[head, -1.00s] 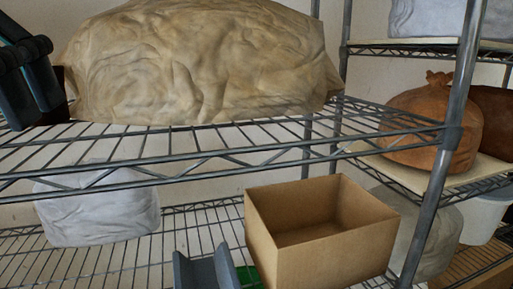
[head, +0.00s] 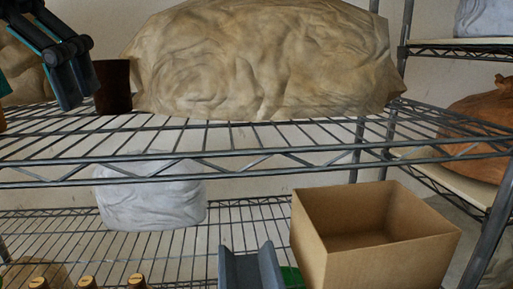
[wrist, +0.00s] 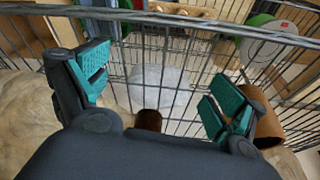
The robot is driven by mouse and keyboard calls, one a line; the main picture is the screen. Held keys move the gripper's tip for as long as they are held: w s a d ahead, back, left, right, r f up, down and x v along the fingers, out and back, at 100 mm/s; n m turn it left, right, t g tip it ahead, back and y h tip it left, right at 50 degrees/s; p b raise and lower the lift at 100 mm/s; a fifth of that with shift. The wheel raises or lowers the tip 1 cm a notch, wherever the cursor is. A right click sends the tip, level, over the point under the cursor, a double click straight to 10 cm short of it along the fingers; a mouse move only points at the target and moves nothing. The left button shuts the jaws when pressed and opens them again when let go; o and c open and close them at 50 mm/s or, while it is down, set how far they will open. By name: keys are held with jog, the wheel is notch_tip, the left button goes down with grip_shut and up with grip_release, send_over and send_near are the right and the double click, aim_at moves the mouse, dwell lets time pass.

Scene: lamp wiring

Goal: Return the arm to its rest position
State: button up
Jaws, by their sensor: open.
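My gripper (head: 70,85) shows at the top left of the head view, above the upper wire shelf and left of a dark brown cylinder (head: 112,87). In the wrist view my gripper (wrist: 157,92) has its teal-padded fingers spread wide with nothing between the pads. A brown object (wrist: 148,120) shows beyond the palm there. My arm's upper links are outside the head view.
A large tan wrapped bundle (head: 265,60) fills the upper shelf (head: 240,150). Below are a white sack (head: 150,195), a cardboard box (head: 395,255), a grey trough-like piece (head: 250,270) and several cork-topped items (head: 87,283). An orange sack (head: 480,140) sits at right.

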jog(key=shift+w+a, duration=0.1)
jog(key=shift+w, duration=1.3)
